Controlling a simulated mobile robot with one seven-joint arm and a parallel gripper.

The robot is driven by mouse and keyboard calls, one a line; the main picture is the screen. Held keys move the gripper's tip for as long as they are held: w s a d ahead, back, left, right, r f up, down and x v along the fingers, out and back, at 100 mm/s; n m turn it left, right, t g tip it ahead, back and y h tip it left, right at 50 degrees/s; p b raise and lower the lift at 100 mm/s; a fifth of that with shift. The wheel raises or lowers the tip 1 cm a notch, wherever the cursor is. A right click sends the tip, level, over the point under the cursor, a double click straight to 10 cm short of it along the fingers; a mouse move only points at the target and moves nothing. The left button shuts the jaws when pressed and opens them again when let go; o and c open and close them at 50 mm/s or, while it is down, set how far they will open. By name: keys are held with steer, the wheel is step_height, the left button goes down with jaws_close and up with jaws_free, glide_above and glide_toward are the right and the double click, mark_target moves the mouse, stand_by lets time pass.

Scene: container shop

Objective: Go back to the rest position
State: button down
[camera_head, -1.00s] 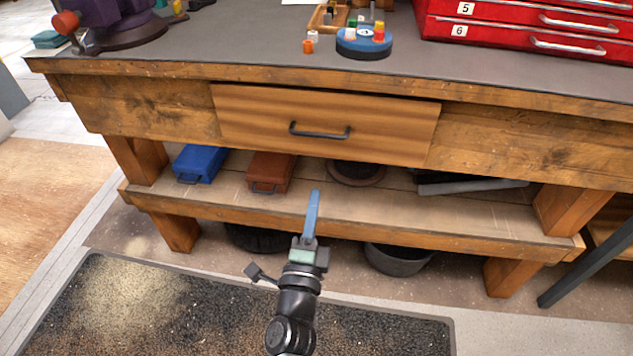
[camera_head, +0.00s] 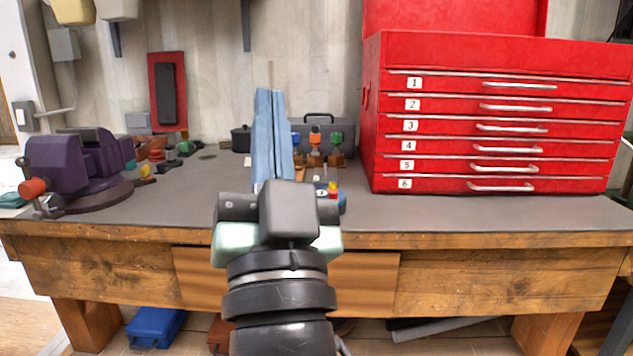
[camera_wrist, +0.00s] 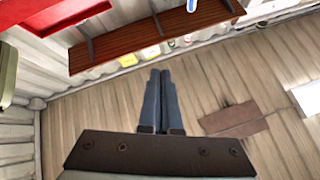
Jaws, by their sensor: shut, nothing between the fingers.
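My gripper (camera_head: 269,95) is in the middle of the head view, its blue-grey fingers shut together, pointing up and empty. It stands in front of the workbench and covers part of the bench drawer (camera_head: 366,284) and of the items behind. No object touches the fingers.
The workbench (camera_head: 110,232) spans the view. A red tool chest (camera_head: 440,58) with numbered drawers stands at right, a purple vise (camera_head: 90,165) at left. A grey toolbox (camera_head: 335,130) and small coloured parts sit behind my gripper. A blue box (camera_head: 154,326) is on the lower shelf.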

steer(key=s+d+r+n+t+h, duration=0.2)
steer(key=s+d+r+h, duration=0.15)
steer(key=s+r, duration=0.4)
step_height(320, 180, up, 24)
steer(key=p, duration=2.4)
steer(key=shift+s+d+r+p, duration=0.15)
steer(key=shift+s+r+p, duration=0.05)
steer(key=shift+s+p, duration=0.15)
